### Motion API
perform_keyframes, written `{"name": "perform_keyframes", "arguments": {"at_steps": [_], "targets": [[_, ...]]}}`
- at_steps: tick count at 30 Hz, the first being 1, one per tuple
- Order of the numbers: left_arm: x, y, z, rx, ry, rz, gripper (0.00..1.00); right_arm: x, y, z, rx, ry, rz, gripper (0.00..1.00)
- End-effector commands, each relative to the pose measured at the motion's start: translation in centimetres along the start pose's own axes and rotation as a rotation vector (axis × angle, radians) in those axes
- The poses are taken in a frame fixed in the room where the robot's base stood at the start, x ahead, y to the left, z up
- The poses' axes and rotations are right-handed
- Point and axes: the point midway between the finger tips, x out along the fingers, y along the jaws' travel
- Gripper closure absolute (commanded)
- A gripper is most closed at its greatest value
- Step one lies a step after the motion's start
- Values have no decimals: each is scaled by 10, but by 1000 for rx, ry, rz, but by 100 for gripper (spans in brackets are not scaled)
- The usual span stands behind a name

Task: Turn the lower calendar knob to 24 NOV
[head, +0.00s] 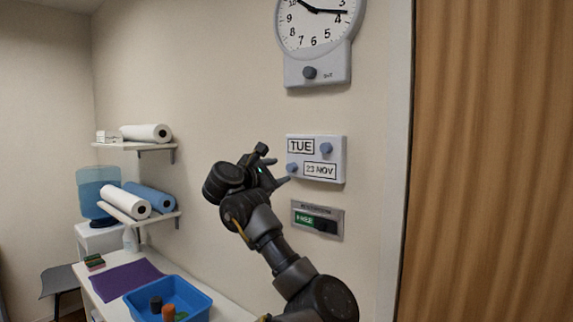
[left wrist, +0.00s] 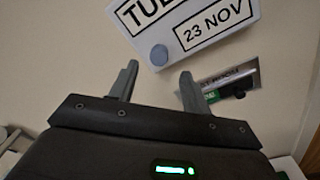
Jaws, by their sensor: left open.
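The white calendar panel (head: 312,159) is on the wall, with a TUE window at the top and a 23 NOV window (head: 320,171) below. The lower knob (head: 292,168), round and blue-grey, is left of the date window; it also shows in the left wrist view (left wrist: 159,55). The upper knob (head: 326,148) is right of TUE. My left gripper (head: 279,171) is open and empty, close to the lower knob. In the left wrist view its two fingers (left wrist: 158,88) are apart, with the knob beyond and between their tips, not gripped. My right gripper is not in view.
A wall clock (head: 314,30) with its own knob is above the panel. A FREE slider sign (head: 317,220) is just below. Shelves with rolls (head: 147,132) and a table with a blue bin (head: 180,290) are at left. A wooden surface (head: 490,160) is at right.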

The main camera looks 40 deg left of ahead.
Motion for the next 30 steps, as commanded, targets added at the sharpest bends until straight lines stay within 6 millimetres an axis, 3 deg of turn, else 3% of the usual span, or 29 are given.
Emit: {"name": "perform_keyframes", "arguments": {"at_steps": [3,9,21,30], "targets": [[22,3,3,-1,0,-3,52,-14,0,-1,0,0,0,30],[45,2,1,-1,1,-2,52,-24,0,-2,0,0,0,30],[52,0,0,1,0,1,52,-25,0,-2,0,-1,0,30],[52,0,0,0,1,0,91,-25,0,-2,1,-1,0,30]]}}
